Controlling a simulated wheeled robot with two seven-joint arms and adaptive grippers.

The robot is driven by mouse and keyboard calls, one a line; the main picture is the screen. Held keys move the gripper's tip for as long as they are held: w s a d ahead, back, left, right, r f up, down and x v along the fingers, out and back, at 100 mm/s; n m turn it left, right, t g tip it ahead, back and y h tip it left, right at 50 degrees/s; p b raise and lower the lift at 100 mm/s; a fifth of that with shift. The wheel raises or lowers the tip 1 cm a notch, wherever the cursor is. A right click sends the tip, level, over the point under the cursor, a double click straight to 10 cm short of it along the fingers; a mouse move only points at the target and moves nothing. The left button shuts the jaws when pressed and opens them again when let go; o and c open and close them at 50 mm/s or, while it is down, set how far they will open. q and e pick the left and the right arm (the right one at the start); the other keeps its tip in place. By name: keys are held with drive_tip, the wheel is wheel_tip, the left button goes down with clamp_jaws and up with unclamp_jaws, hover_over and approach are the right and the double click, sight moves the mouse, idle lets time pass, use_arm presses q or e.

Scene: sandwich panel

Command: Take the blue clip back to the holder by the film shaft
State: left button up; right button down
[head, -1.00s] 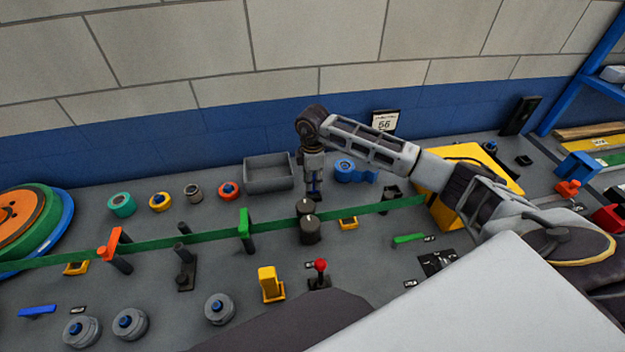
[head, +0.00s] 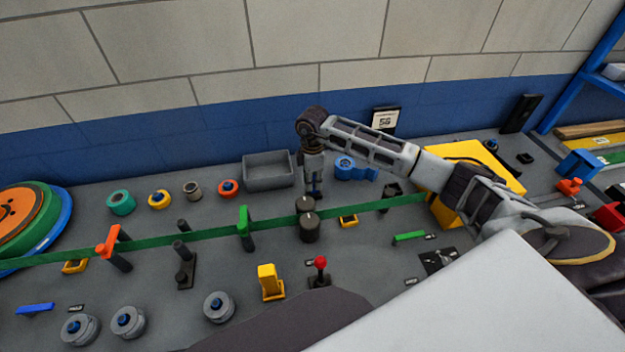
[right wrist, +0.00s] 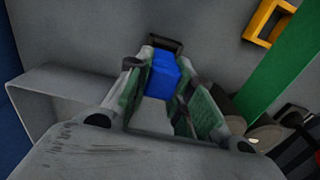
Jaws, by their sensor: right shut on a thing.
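My right gripper (head: 313,180) points down behind the green film strip (head: 280,219), near the two dark rollers (head: 309,231). It is shut on a small blue piece, which I take to be the blue clip (head: 315,192). In the right wrist view the blue clip (right wrist: 161,76) sits between the fingers, and the surface behind it is grey. The orange-faced spool (head: 22,212) is at the far left, where the film strip ends. A flat blue bar (head: 35,309) lies in front of it beside a small label. I cannot tell which part is the holder. My left gripper is not in view.
A grey open bin (head: 268,172) stands just left of the gripper, and a blue tape dispenser (head: 349,168) just right. An orange clip (head: 108,242) and a green clip (head: 243,222) stand at the film. Several coloured rolls line the back. A yellow box (head: 480,165) stands right.

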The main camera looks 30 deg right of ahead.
drive_tip(key=shift+f, duration=0.5)
idle(0.4)
drive_tip(key=shift+f+b, duration=0.6)
drive_tip(key=shift+f, duration=0.05)
drive_tip(key=c, duration=1.2)
unclamp_jaws()
drive_tip(key=shift+o, duration=0.2)
drive_tip(key=shift+r, duration=0.1)
drive_tip(key=shift+r+p, duration=2.45)
drive_tip(key=shift+r, duration=1)
